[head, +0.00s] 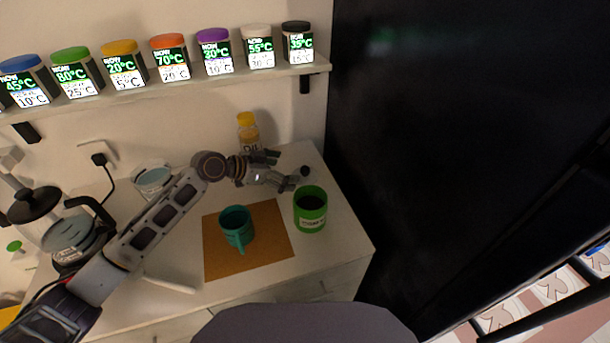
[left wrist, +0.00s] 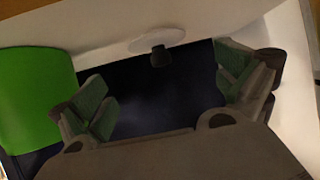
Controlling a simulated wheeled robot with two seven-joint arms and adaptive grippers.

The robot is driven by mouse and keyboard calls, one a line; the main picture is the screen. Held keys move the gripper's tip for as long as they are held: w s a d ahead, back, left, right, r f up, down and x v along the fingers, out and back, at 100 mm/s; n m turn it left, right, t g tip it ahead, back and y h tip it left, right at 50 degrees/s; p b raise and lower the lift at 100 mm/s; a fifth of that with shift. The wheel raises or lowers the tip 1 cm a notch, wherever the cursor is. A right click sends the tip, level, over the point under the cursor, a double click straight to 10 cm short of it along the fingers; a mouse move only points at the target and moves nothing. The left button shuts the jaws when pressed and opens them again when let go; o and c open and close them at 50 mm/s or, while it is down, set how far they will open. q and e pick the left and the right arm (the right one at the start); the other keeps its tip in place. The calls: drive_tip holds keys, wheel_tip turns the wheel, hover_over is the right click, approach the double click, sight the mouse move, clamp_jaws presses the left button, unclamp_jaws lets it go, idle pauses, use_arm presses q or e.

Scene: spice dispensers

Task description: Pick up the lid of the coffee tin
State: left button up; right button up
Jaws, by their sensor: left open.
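The green coffee tin (head: 310,215) stands on the counter to the right of the mat. Its top is open and its inside looks dark. The lid shows in the left wrist view as a pale disc with a dark knob (left wrist: 158,56). In the head view the dark knob (head: 305,171) shows just beyond my left fingertips, behind the tin; the disc is hard to make out. My left gripper (head: 284,172) is open and empty. In the left wrist view its fingers (left wrist: 168,88) stand apart, with the knob ahead between them. The green tin (left wrist: 35,95) is at the left there. My right gripper is not in view.
A teal mug (head: 237,227) stands on a brown mat (head: 270,250). An oil bottle (head: 248,130) with a yellow cap stands behind my left gripper. A coffee pot (head: 62,238) is at the left. Spice dispensers line the shelf (head: 200,88) above. A tall black surface (head: 430,130) borders the counter's right side.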

sight(302, 169)
use_arm(q)
drive_tip(key=shift+x, duration=1.25)
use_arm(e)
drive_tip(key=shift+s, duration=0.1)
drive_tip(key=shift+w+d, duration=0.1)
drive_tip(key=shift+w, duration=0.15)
use_arm(q)
drive_tip(key=shift+w+d+f, duration=0.1)
drive_tip(key=shift+w+d, duration=0.1)
drive_tip(key=shift+d, duration=0.2)
drive_tip(key=shift+r+x, duration=0.2)
drive_tip(key=shift+x, duration=1.35)
drive_tip(key=shift+w+d+f, duration=0.3)
drive_tip(key=shift+w+d, duration=0.05)
drive_tip(key=shift+d, duration=0.15)
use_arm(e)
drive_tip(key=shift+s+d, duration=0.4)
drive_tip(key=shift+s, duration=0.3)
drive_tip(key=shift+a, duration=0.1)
